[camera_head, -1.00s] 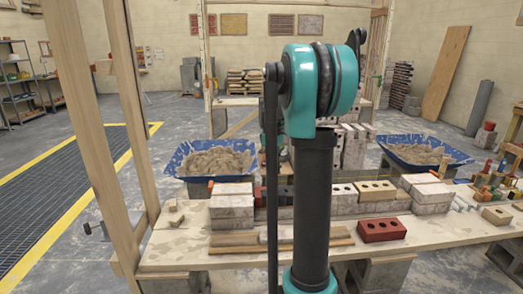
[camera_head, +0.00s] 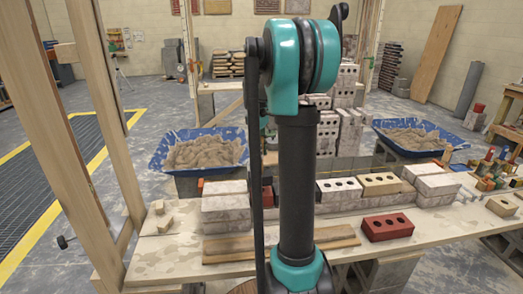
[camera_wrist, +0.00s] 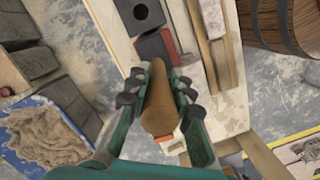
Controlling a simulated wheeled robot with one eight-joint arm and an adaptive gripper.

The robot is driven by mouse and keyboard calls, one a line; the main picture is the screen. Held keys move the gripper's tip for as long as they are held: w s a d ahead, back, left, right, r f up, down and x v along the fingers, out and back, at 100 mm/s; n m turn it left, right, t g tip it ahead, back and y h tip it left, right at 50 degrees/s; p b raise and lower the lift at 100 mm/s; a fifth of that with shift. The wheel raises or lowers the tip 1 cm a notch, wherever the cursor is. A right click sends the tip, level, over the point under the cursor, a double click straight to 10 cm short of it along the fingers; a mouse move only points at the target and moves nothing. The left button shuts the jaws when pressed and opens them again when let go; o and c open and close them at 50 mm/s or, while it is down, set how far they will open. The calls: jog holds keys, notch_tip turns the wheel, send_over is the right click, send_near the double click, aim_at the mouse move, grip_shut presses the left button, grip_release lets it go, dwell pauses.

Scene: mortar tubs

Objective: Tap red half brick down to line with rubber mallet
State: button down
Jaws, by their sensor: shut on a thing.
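My gripper (camera_wrist: 157,88) is shut on a brown, tapered handle (camera_wrist: 160,100) in the wrist view, apparently the mallet's. A dark, blocky shape (camera_wrist: 142,14) lies beyond its far end; I cannot tell if that is the mallet head. A red brick piece (camera_wrist: 168,41) shows just past the handle, partly covered by a dark block. In the head view a reddish brick piece (camera_head: 267,196), likely the half brick, sits in the brick row, mostly hidden behind my arm. My gripper is hidden there. I cannot clearly make out the line.
A whole red brick (camera_head: 387,226) with holes lies on the plank table (camera_head: 165,258). Blue mortar tubs stand behind left (camera_head: 158,161) and right (camera_head: 450,150). A wooden post frame (camera_head: 110,120) rises at left. A barrel (camera_wrist: 285,22) shows at the wrist view's upper right.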

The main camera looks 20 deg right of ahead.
notch_tip(320, 180, down, 4)
jog(key=shift+r, duration=0.15)
notch_tip(320, 180, up, 4)
jog(key=shift+r, duration=0.25)
jog(key=shift+f, duration=0.1)
notch_tip(320, 180, down, 4)
jog(key=shift+d+f, duration=0.1)
jog(key=shift+f, duration=0.05)
notch_tip(320, 180, up, 4)
jog(key=shift+r, duration=0.2)
jog(key=shift+f, duration=0.1)
